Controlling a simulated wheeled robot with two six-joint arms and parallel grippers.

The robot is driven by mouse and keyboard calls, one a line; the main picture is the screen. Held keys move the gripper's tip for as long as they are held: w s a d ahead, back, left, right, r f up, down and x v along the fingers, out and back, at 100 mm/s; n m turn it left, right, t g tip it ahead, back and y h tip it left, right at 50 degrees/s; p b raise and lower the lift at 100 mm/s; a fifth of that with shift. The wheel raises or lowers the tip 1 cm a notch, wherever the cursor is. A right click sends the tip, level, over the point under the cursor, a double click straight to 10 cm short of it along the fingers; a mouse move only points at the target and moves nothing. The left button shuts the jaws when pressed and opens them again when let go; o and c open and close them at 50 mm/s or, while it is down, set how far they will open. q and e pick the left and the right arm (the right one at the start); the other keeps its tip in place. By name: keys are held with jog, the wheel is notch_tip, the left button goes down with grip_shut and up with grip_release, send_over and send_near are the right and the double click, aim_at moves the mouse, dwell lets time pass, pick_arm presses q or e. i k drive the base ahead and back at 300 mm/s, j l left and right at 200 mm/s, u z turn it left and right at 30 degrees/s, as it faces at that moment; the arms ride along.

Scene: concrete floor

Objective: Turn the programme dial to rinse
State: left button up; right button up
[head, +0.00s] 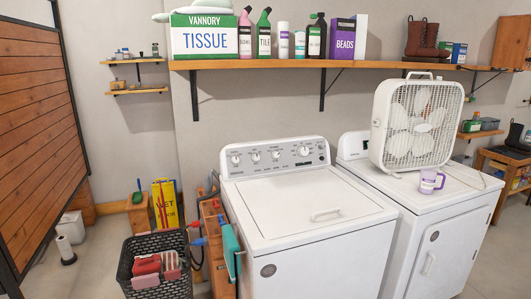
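The white top-loading washer (312,215) stands in the middle, with its lid shut. Its grey control panel (276,157) runs along the back of the top. Several round dials sit on the panel. The largest dial (304,151) is toward the right, and smaller dials, such as the leftmost one (236,160), are to its left. The dial labels and pointer positions are too small to read, so I cannot tell which setting any dial is on. Neither of my grippers is in view.
A white dryer (440,220) stands right of the washer, with a box fan (416,124) and purple cup (428,182) on top. A loaded shelf (310,64) hangs above the panel. A dark basket (140,255) and wooden rack (214,250) stand to the left.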

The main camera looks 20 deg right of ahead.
aim_at(302, 150)
jog(key=i+l, duration=0.15)
jog(key=l, duration=0.4)
jog(key=i+l+u, duration=0.15)
jog(key=l, duration=0.95)
jog(key=i+l+u, duration=0.1)
jog(key=l, duration=0.5)
jog(key=i, duration=0.05)
